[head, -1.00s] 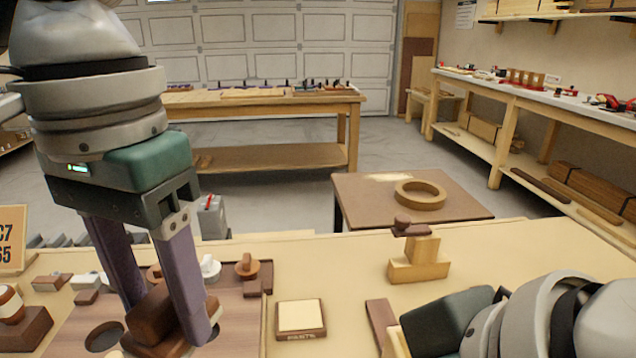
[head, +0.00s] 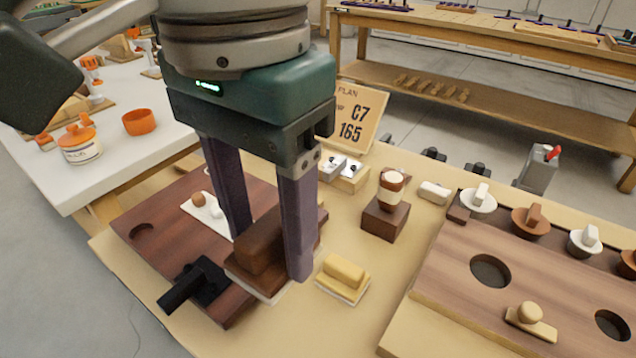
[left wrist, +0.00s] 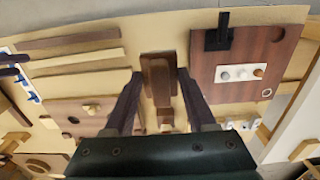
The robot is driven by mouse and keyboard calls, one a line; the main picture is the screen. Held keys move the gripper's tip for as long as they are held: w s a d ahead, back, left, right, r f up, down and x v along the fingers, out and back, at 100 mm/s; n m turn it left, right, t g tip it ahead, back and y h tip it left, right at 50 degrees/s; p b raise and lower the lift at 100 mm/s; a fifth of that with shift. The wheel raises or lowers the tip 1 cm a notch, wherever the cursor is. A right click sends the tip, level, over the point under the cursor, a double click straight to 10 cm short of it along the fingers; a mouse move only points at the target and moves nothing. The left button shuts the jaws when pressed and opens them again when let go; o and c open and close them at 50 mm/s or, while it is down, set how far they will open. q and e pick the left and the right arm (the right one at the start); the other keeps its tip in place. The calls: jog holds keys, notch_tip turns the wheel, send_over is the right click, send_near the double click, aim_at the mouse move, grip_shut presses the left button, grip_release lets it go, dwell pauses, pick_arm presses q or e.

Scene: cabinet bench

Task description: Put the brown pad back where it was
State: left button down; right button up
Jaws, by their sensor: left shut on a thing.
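My left gripper (head: 268,262) is shut on the brown pad (head: 262,246), a dark brown block with a wider brown base. In the head view the pad appears over the right edge of the reddish-brown board (head: 165,222), with a pale edge showing beneath it. I cannot tell whether it touches anything below. In the left wrist view the brown pad (left wrist: 160,78) shows between the fingers, left of that board (left wrist: 200,72). A yellow pad (head: 343,275) on a pale base sits just right of the gripper. My right gripper is out of view.
A black clamp-like piece (head: 195,283) lies on the board's front. A dark block with a brown-and-cream knob (head: 388,205) and a sign (head: 357,118) stand behind. A board with holes (head: 450,270) and several knobs lies right. A white table (head: 130,165) stands left.

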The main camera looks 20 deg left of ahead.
pick_arm(q)
notch_tip(320, 180, down, 14)
jog(key=b, duration=0.3)
jog(key=shift+d+r, duration=0.1)
jog(key=shift+r, duration=0.15)
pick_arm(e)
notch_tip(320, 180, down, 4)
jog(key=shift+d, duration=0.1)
pick_arm(q)
jog(key=shift+f+b, duration=0.65)
jog(key=shift+f, duration=1.4)
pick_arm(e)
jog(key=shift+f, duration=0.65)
pick_arm(q)
jog(key=shift+f, duration=0.15)
jog(key=shift+c, duration=1.1)
grip_release()
